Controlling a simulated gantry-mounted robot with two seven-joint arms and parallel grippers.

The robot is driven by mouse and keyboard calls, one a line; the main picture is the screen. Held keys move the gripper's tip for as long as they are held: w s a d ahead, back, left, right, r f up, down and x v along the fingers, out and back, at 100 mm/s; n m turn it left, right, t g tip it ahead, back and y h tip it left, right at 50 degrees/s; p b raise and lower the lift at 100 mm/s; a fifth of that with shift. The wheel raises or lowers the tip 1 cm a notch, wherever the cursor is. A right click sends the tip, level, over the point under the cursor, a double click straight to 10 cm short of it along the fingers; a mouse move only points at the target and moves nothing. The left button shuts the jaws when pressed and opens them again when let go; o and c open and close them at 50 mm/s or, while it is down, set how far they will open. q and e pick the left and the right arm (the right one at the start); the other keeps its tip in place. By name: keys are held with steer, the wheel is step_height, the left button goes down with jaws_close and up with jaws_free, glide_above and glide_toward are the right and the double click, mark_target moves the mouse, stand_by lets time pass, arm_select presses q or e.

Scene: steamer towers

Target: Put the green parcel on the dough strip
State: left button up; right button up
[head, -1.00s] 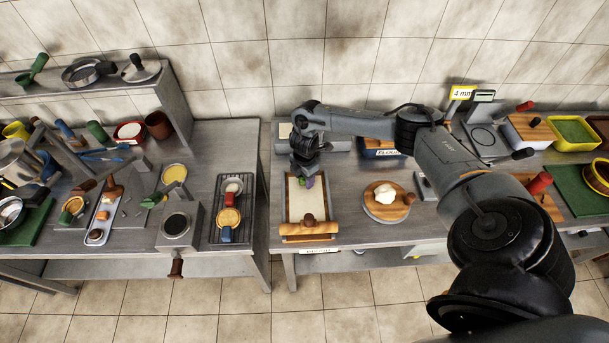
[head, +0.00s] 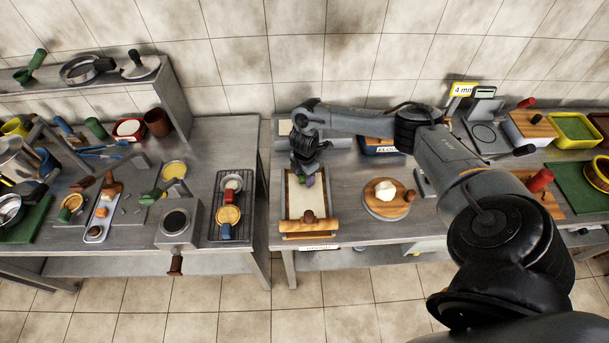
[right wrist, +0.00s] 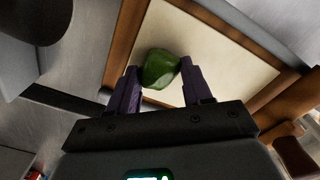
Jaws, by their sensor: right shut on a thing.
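The green parcel (right wrist: 161,70) is a small dark green lump between the purple fingertips of my right gripper (right wrist: 161,80). In the head view this gripper (head: 307,178) is over the upper part of the dough strip (head: 303,203), a pale sheet in a wooden frame. The right wrist view shows the dough strip (right wrist: 215,65) behind and around the parcel. My right gripper is shut on the parcel. I cannot tell whether the parcel touches the dough. My left gripper is not in view.
A rolling pin (head: 309,226) lies across the front of the frame. A round board (head: 387,208) with white dough stands to the right. A wire rack (head: 246,203) is on the separate table to the left, across a narrow gap.

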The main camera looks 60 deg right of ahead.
steer(key=shift+f, duration=0.3)
steer(key=o, duration=1.1)
steer(key=shift+r, duration=0.15)
steer(key=shift+r, duration=0.2)
step_height(320, 180, up, 9)
steer(key=shift+f+p, duration=0.1)
steer(key=shift+p, duration=0.35)
steer(key=shift+r, duration=0.75)
